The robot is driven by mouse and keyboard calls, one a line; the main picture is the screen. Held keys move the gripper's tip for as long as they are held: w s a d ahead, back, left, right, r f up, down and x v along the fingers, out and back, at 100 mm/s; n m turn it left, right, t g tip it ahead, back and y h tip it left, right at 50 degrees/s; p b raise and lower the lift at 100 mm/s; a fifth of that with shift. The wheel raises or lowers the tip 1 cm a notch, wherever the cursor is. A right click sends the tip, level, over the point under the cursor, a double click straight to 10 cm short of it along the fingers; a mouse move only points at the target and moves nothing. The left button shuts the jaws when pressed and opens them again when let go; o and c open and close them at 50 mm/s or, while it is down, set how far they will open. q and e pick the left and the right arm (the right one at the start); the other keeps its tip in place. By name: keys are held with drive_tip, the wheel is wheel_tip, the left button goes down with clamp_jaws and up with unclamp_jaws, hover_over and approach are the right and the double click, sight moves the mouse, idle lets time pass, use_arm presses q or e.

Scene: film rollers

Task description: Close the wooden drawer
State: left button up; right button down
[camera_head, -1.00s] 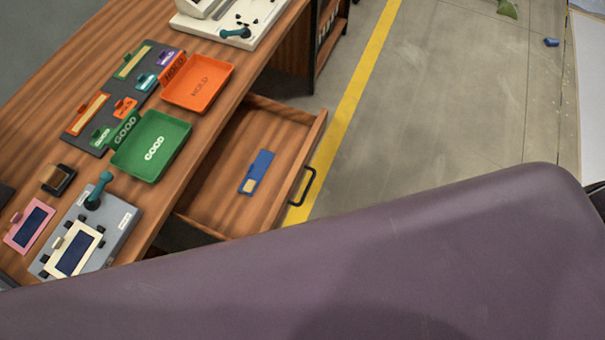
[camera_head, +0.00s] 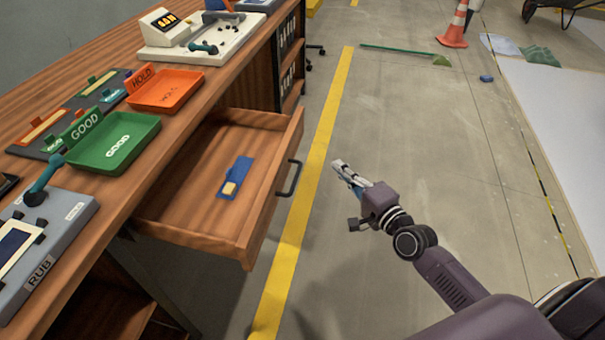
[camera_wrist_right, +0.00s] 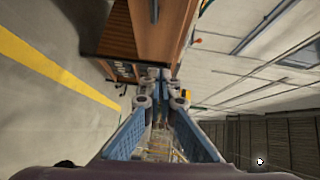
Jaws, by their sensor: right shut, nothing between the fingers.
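The wooden drawer (camera_head: 185,215) is pulled out from the wooden desk (camera_head: 165,125) in the head view. A blue and cream card-like item (camera_head: 236,178) lies inside it. Its black handle (camera_head: 290,178) is on the right front face. My right gripper (camera_head: 339,165) is shut and empty, in the air to the right of the handle, with a gap between them. In the right wrist view its fingers (camera_wrist_right: 160,95) come together, with a wooden cabinet-like surface (camera_wrist_right: 150,30) beyond. My left gripper is out of view.
On the desk are a green tray (camera_head: 115,142), an orange tray (camera_head: 165,90), a grey RUB device (camera_head: 60,235) and a white machine (camera_head: 205,45). A yellow line (camera_head: 308,195) crosses the floor. An orange cone (camera_head: 455,25) stands far back. The floor right of the drawer is clear.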

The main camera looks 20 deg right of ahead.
wheel_tip(320, 180, up, 2)
drive_tip(key=a, duration=0.1)
drive_tip(key=b, duration=0.1)
approach(294, 132)
drive_tip(key=w+d, duration=0.3)
drive_tip(key=a, duration=0.1)
drive_tip(key=w+a, duration=0.2)
drive_tip(key=shift+w+f+m+t, duration=0.15)
drive_tip(key=shift+f+m+t, duration=0.15)
drive_tip(key=shift+w+a, duration=0.3)
drive_tip(key=shift+a, duration=0.1)
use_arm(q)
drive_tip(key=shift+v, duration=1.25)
use_arm(e)
drive_tip(key=shift+f, duration=0.1)
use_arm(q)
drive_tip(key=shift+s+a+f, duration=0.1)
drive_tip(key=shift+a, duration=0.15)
